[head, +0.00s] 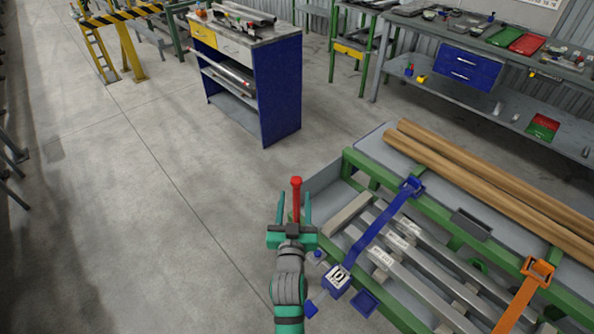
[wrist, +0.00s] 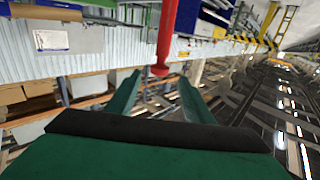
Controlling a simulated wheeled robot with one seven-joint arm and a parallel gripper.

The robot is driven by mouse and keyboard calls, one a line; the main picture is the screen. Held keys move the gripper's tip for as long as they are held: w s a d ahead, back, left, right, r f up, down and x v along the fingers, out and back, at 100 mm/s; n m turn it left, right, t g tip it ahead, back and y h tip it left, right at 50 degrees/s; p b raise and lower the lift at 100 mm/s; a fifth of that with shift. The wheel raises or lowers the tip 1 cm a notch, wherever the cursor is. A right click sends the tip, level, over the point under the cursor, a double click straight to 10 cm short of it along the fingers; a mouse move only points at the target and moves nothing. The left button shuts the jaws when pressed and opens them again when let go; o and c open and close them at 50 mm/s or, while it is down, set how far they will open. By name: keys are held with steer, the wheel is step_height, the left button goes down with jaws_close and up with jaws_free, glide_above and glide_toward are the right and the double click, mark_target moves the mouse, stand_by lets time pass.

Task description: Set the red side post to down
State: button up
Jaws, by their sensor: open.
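The red side post (head: 296,203) stands up at the left end of the green-framed runout table (head: 345,172), its wider red cap at the top. My gripper (head: 295,198) is open, and in the head view its two green fingers lie on either side of the post. In the wrist view the post (wrist: 167,35) comes in from the top edge, and its flared end (wrist: 160,70) shows near the gap between my fingertips (wrist: 159,78). I cannot tell whether a finger touches it. My gripper hides the post's foot in the head view.
Grey metal bars (head: 385,262) lie on the table under a blue strap (head: 378,232). Brown round bars (head: 480,177) lie along its far side, with an orange strap (head: 522,300) at right. A blue cabinet (head: 278,95) stands behind.

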steer(key=w, duration=1.1)
steer(key=shift+w+d+r, duration=0.35)
steer(key=shift+c, duration=0.5)
jaws_close()
